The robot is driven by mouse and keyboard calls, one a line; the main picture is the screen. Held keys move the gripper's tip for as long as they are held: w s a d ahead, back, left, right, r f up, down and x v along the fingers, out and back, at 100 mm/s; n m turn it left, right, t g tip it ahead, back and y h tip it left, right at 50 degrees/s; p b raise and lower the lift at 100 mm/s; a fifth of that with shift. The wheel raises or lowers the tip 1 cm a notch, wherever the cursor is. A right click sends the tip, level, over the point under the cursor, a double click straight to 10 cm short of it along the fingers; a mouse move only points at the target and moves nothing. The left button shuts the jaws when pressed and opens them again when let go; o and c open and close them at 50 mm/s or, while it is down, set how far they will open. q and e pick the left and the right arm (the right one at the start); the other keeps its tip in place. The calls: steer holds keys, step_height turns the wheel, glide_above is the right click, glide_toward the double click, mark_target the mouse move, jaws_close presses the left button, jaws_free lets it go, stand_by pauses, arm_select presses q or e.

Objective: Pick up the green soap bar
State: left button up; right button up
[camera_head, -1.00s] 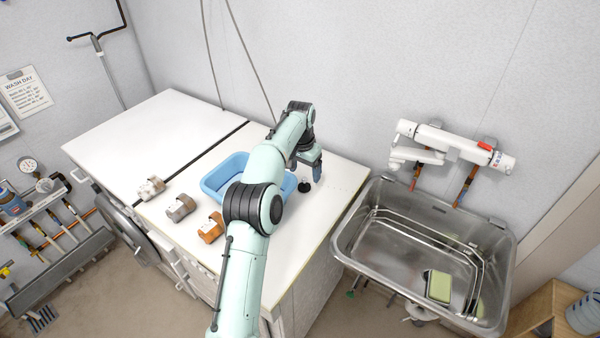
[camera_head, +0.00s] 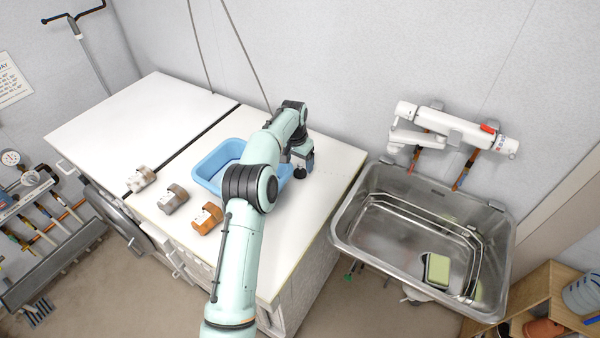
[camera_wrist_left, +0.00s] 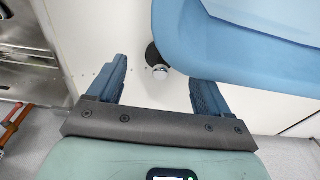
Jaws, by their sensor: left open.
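The green soap bar (camera_head: 438,268) lies at the bottom of the metal sink (camera_head: 345,225), toward its front right, with a dark edge around it. My left gripper (camera_head: 303,163) is over the white worktop (camera_head: 290,225), beside the blue tub (camera_head: 208,181) and well left of the soap. In the left wrist view my left gripper (camera_wrist_left: 160,82) has its fingers apart, with no soap between them. The soap does not show in that view. My right gripper is not in view.
A wooden shelf (camera_head: 545,300) stands right.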

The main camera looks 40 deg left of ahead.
mark_target(300, 165)
arm_select(q)
steer(key=f, duration=0.1)
steer(key=w+f, duration=0.1)
steer(key=f, duration=0.2)
steer(key=shift+w+a+f, duration=0.25)
steer(key=shift+w+f, duration=0.1)
steer(key=shift+f, duration=0.05)
steer(key=shift+s, duration=0.15)
steer(key=c, duration=1.1)
